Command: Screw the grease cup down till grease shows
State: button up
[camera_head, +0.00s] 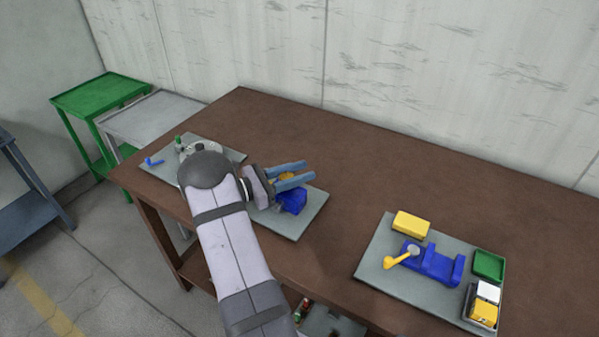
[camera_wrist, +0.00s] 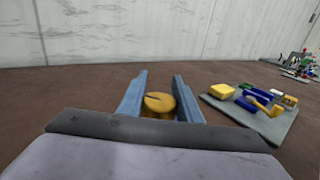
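The yellow grease cup (camera_wrist: 159,102) shows in the wrist view between the blue fingers of my gripper (camera_wrist: 160,75), with a dark mark on its round top. A narrow gap seems to show on each side of it. In the head view, my gripper (camera_head: 309,170) points right above a blue body (camera_head: 292,200) on the middle grey board (camera_head: 312,213). A bit of yellow (camera_head: 287,176) shows between the fingers there. The lower part of the cup is hidden, and I cannot see any grease.
The right grey board (camera_head: 372,268) holds a yellow block (camera_head: 411,224), a blue fixture with a yellow handle (camera_head: 435,264) and a green tray (camera_head: 488,264). A left board (camera_head: 230,153) lies partly behind my arm. Brown tabletop is clear between the middle and right boards.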

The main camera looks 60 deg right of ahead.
jog(key=shift+m+g+b, duration=0.3)
jog(key=g+y, duration=0.1)
jog(key=m+y+b, duration=0.1)
jog(key=m+g+b, duration=0.1)
jog(key=shift+s+a+f+g+y, duration=0.2)
jog(key=shift+s+a+g+y, duration=0.1)
jog(key=shift+y, duration=0.1)
jog(key=shift+s+a+r+m+g+y+b, duration=0.1)
jog(key=shift+s+a+m+g+y+b, duration=0.05)
jog(key=shift+m+g+y+b, duration=0.55)
jog(key=shift+s+a+m+g+y+b, duration=0.15)
jog(key=shift+m+g+y+b, duration=0.35)
jog(key=shift+m+y, duration=0.3)
jog(key=shift+a+r+g+y, duration=0.15)
jog(key=shift+g+y, duration=0.15)
jog(key=shift+y, duration=0.4)
jog(key=shift+m, duration=0.3)
jog(key=o, duration=1)
jog(key=shift+o, duration=0.2)
